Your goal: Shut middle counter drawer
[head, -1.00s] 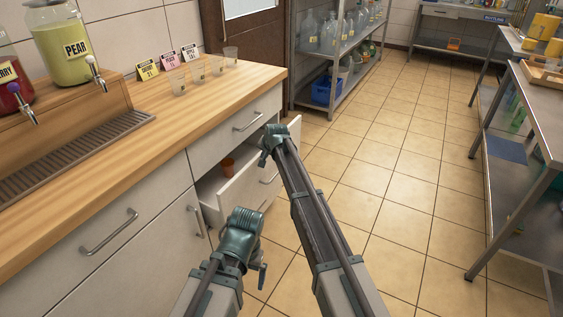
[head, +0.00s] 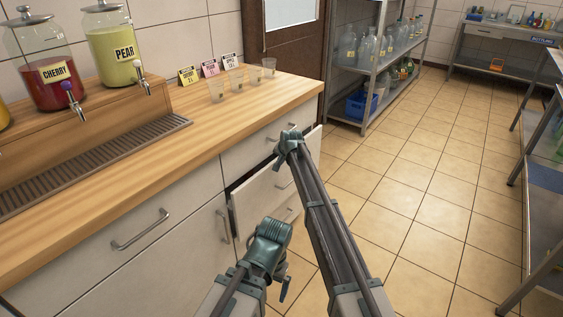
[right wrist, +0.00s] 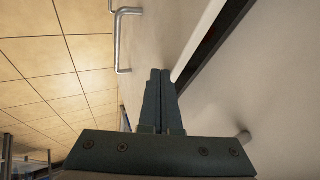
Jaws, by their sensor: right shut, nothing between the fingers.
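The middle counter drawer (head: 258,204) stands slightly open, its white front a little proud of the cabinet, with a dark gap along its top edge. Its inside is hidden. In the right wrist view the drawer front (right wrist: 190,42) lies beside the dark gap, with its metal handle (right wrist: 124,40) at upper left. My right gripper (head: 279,162) is at the drawer's upper part; its fingers (right wrist: 159,88) are shut and empty, pointing at the front; I cannot tell if they touch. My left gripper (head: 284,286) hangs in front of the counter, away from the drawer; its jaw state is unclear.
The wooden counter (head: 120,165) carries juice dispensers (head: 115,45), small cups (head: 236,80) and label cards (head: 210,68). A metal shelf (head: 385,62) stands behind, and another bench (head: 548,195) at right. The tiled floor (head: 430,180) between them is clear.

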